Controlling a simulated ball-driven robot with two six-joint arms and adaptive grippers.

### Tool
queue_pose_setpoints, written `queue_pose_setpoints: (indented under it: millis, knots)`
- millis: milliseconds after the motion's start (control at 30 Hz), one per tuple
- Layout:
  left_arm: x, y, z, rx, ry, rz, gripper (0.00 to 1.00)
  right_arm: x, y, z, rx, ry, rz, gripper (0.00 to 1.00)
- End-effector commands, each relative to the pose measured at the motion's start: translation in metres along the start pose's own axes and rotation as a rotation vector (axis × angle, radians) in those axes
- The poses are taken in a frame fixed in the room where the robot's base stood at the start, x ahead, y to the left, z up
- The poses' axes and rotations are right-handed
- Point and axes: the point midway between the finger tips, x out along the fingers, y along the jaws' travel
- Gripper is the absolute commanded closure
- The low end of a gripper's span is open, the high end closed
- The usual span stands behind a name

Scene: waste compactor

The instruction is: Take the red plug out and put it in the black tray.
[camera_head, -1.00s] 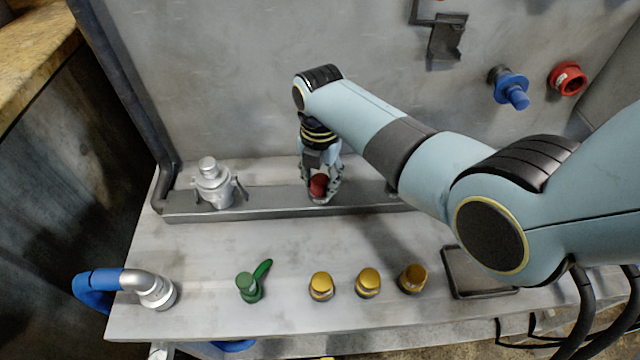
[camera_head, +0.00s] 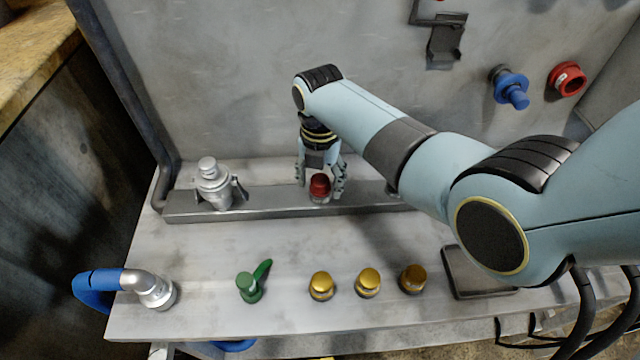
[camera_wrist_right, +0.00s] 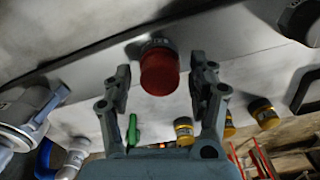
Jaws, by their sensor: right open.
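The red plug (camera_head: 319,186) sits upright on the long metal rail at the back of the bench, in a grey collar. It also shows in the right wrist view (camera_wrist_right: 159,72). My right gripper (camera_head: 322,194) is open, with one finger on each side of the plug and visible gaps to it. In the right wrist view its fingers (camera_wrist_right: 160,82) stand apart around the plug, not closed on it. The black tray (camera_head: 468,281) lies on the bench at the right, partly hidden by my right arm. My left gripper is not in view.
A silver valve fitting (camera_head: 214,186) stands on the rail to the left. Along the bench front are a green lever (camera_head: 250,287), several yellow caps (camera_head: 321,285) and a silver elbow with a blue hose (camera_head: 152,290). A blue plug (camera_head: 511,90) and red ring (camera_head: 567,79) are on the back wall.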

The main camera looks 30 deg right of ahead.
Motion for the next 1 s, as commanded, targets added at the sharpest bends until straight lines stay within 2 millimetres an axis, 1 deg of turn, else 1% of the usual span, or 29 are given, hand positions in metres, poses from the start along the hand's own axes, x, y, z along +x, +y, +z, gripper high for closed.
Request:
queue_pose_setpoints:
  millis: [67, 167, 300, 533, 700, 900, 967, 1000]
  knots:
    - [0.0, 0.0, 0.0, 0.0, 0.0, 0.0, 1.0, -0.0001, 0.0, 0.0003, 0.02, 0.0, 0.0, 0.41]
    - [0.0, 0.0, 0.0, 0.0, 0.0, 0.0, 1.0, -0.0002, 0.0, 0.0006, 0.138, -0.001, 0.0, 0.41]
    - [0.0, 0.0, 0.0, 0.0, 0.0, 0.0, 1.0, -0.0002, 0.0, 0.0009, 0.349, -0.001, 0.0, 0.41]
    - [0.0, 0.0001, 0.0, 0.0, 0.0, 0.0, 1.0, -0.0002, 0.0, 0.001, 0.534, -0.001, 0.0, 0.41]
    - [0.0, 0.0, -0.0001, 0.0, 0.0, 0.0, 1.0, -0.0002, 0.0, 0.0008, 0.787, -0.001, 0.0, 0.41]
    - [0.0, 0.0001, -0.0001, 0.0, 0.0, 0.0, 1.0, -0.0001, 0.0, 0.0006, 0.94, 0.0, 0.0, 0.41]
    - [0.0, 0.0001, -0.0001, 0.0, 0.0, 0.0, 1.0, -0.0001, 0.0, 0.0006, 1.011, 0.0, 0.0, 0.41]
    - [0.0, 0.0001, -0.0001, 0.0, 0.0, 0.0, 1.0, -0.0001, 0.0, 0.0005, 1.073, 0.0, 0.0, 0.41]
